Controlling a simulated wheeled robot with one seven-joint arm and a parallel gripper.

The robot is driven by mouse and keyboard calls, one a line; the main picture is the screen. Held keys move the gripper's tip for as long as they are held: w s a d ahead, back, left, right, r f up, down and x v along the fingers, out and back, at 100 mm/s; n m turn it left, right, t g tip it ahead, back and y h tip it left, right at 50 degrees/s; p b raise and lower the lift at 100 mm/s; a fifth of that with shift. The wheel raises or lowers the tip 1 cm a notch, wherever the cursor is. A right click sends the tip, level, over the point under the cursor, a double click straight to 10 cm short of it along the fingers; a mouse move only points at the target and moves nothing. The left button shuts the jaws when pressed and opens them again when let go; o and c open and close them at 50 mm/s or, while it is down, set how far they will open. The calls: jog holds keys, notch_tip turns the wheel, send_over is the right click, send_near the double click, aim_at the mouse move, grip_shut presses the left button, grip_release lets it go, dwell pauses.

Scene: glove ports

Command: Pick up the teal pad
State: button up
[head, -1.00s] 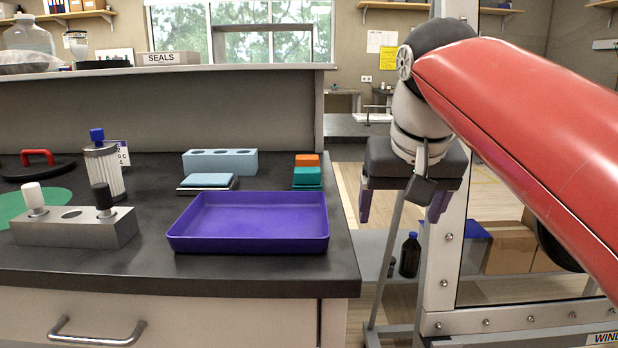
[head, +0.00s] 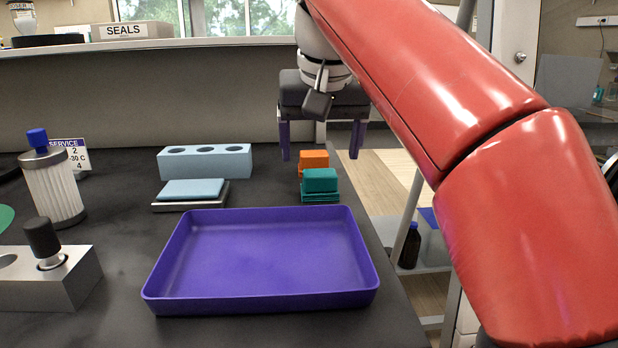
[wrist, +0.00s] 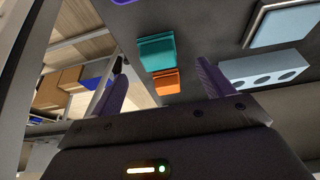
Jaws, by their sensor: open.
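The teal pad (head: 320,183) sits on the dark bench, behind the right back corner of the purple tray. It looks like a smaller block on a wider base, and an orange block (head: 314,160) stands right behind it. In the wrist view the teal pad (wrist: 157,52) and the orange block (wrist: 165,82) lie beyond the fingertips, close together. My gripper (head: 321,155) hangs above and behind them with its two purple fingers pointing down. It is open and empty. The fingers also show in the wrist view (wrist: 160,80), spread apart on either side of the orange block.
The empty purple tray (head: 262,298) takes up the bench front. A light blue block with holes (head: 205,162) and a light blue pad on a metal plate (head: 190,193) stand to the left. The bench's right edge is close to the teal pad. A raised shelf wall stands behind.

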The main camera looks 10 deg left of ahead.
aim_at(321, 174)
jog(key=b+x, duration=0.1)
jog(key=x, duration=0.2)
jog(key=b+x, duration=0.1)
jog(key=x, duration=0.3)
jog(key=shift+s+d+f, duration=0.1)
jog(key=shift+d+f, duration=0.05)
jog(key=shift+d, duration=0.05)
jog(key=shift+c, duration=0.4)
jog(key=c, duration=1)
